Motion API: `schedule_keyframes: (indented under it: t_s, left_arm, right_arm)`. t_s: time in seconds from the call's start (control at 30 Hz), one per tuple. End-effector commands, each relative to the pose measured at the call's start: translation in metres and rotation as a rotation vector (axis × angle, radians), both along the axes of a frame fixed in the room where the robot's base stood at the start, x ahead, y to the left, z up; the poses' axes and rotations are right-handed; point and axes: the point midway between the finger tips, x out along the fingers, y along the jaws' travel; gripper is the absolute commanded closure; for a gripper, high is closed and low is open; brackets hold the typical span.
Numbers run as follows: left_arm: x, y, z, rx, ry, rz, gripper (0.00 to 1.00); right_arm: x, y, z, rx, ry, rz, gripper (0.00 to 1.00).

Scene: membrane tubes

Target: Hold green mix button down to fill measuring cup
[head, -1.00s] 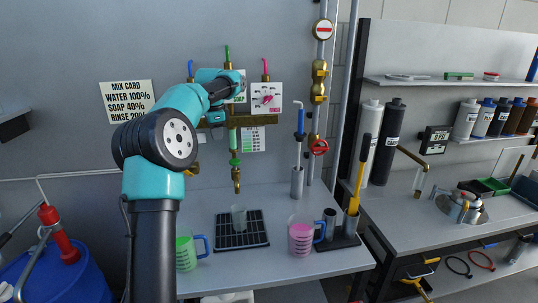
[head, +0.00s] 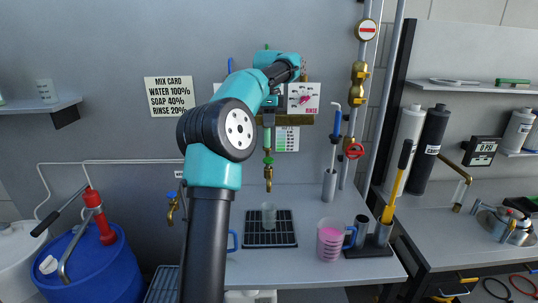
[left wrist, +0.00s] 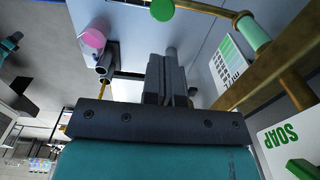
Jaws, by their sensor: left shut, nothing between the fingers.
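My left gripper (left wrist: 172,80) is shut and empty in the left wrist view, with the white SOAP panel (left wrist: 283,140) to its right. A green part (left wrist: 303,167) on that panel is cut off by the frame; I cannot tell whether it is the mix button. In the head view my left arm reaches up to the panels and covers the SOAP panel; its fingertips are hidden. The clear measuring cup (head: 268,215) stands upright on the black grate (head: 284,238). The brass spout (head: 268,182) is above it. My right gripper is not in view.
The pink-filled jug (head: 330,242) stands right of the grate. The white RINSE panel (head: 303,98) with a pink pointer is beside my arm. Another jug is mostly hidden behind my arm. A red valve wheel (head: 354,151) is at right.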

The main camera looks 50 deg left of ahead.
Motion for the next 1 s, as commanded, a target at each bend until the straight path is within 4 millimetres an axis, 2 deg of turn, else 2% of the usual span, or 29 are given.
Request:
schedule_keyframes:
  t_s: [0.7, 1.0]
  left_arm:
    - [0.000, 0.001, -0.111, -0.001, 0.002, 0.001, 1.00]
    - [0.000, 0.001, -0.125, 0.000, 0.000, 0.001, 1.00]
  right_arm:
    - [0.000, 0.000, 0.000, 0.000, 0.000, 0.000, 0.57]
    - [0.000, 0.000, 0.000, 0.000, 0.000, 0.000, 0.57]
